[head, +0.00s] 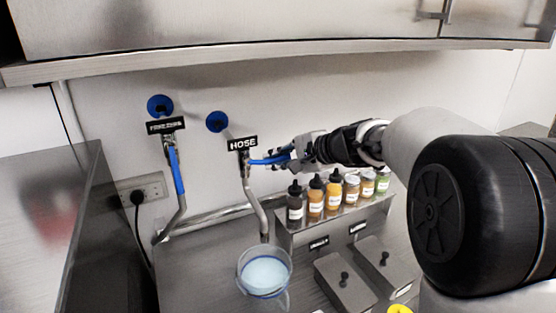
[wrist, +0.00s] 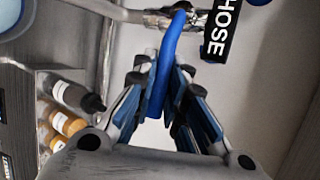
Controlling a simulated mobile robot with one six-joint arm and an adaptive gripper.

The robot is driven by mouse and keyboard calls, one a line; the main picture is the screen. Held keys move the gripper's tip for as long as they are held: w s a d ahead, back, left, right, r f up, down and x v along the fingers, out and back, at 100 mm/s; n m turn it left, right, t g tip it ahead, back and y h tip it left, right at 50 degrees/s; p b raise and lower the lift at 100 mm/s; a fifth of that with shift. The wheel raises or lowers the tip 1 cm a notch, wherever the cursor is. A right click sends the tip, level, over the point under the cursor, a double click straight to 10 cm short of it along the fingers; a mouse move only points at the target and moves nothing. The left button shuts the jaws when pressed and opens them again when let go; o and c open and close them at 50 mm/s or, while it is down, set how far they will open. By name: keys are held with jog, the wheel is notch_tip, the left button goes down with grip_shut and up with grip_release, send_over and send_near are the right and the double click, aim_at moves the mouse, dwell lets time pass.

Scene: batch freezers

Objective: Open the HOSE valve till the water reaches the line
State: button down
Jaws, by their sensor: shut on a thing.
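The HOSE valve (head: 243,163) is on the wall pipe under a black HOSE label (head: 242,143). Its blue lever (head: 262,161) points sideways to the right, across the pipe. My gripper (head: 288,155) is shut on the lever's outer end. In the wrist view, the blue lever (wrist: 168,60) runs between the two fingers of my gripper (wrist: 165,78). A clear jug (head: 241,281) stands below the pipe's spout and holds pale blue water (head: 264,272). A blue line rings the jug, but the water's exact height against it is hard to tell. No stream is clearly visible.
A second valve, labelled FREEZERS (head: 166,126), has its blue lever (head: 177,171) hanging down at the left. Several sauce bottles (head: 333,192) stand on a steel shelf below my arm. Lidded steel bins (head: 345,283) are in front. A cabinet (head: 230,28) overhangs above.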

jog(key=c, duration=1.6)
grip_release()
jog(key=v, duration=1.2)
jog(key=shift+s, duration=0.15)
